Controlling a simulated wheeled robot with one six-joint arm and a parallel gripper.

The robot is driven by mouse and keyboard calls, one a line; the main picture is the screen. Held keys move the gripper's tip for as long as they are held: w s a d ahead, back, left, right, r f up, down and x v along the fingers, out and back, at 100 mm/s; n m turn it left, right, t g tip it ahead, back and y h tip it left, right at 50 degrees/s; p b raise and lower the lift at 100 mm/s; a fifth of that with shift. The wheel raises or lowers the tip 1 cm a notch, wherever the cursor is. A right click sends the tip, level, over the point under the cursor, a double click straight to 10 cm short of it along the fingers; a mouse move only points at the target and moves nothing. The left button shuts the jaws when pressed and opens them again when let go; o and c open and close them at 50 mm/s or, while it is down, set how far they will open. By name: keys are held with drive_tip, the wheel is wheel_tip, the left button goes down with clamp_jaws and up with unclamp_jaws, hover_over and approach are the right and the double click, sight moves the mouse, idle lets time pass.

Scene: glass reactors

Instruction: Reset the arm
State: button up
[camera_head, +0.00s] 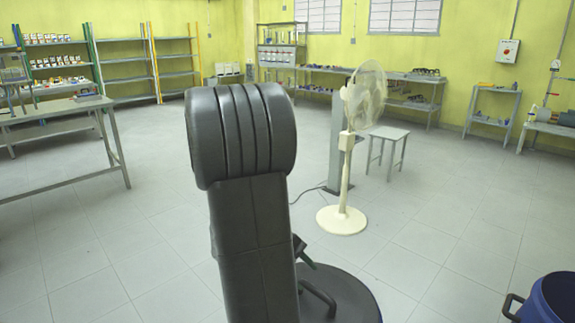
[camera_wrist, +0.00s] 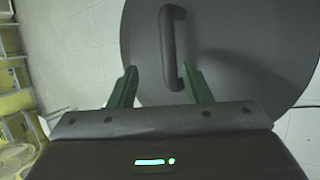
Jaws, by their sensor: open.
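My arm is folded up close in front of the head camera. Its dark grey links fill the middle of that view and hide much of the gripper. In the wrist view my gripper (camera_wrist: 158,68) is open, its two dark green fingers spread apart with nothing held between them.
A white pedestal fan (camera_head: 345,180) stands behind my arm, with a small grey stool (camera_head: 390,137) beyond it. A blue bin (camera_head: 548,302) is at the lower right. A grey table (camera_head: 55,107) and shelves (camera_head: 125,62) stand at the left. Tiled floor between them is clear.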

drive_tip(key=b+x, duration=0.2)
drive_tip(key=x, duration=0.6)
drive_tip(key=shift+d+f, duration=0.2)
drive_tip(key=shift+f, duration=0.15)
